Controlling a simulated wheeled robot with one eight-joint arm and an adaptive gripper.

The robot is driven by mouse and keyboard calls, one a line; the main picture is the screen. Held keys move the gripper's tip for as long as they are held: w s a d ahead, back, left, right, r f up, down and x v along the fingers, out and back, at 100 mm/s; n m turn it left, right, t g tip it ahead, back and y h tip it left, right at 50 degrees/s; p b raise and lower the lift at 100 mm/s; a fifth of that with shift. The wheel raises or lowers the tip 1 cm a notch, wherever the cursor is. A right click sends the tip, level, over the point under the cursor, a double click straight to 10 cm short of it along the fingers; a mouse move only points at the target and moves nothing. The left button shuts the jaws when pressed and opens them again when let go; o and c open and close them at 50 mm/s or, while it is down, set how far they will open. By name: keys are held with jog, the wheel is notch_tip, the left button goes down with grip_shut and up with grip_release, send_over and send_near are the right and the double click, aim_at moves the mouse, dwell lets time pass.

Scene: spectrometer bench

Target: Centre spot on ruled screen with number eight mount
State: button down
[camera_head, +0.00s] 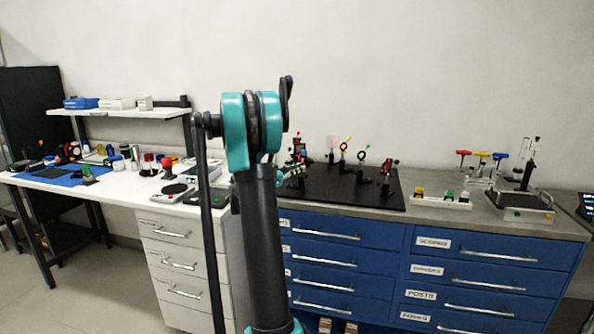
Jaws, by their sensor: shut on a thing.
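My gripper (301,168) shows only in part, small, just right of my arm at the left end of the black optical board (340,195). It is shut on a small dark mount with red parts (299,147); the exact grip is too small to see. Further mounts stand upright on posts on the board: one with a red ring (343,147), one with a green ring (361,155) and a dark one with red knobs (388,167). A pale pink panel (334,142), possibly the screen, stands behind. I cannot read numbers or rulings, or see a light spot.
Right of the board are a tray with coloured items (441,201), red, yellow and blue handled tools (481,156) and a stand on a base (524,210). A white bench (120,191) with a blue mat is at the left. The board's front middle is clear.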

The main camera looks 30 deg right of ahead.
jog(key=n, duration=1.1)
dwell(0.3)
jog(key=shift+n, duration=0.4)
jog(key=c, duration=1.5)
grip_release()
jog(key=a, duration=0.4)
jog(key=s+a, duration=0.1)
jog(key=a, duration=0.7)
jog(key=shift+s, duration=0.15)
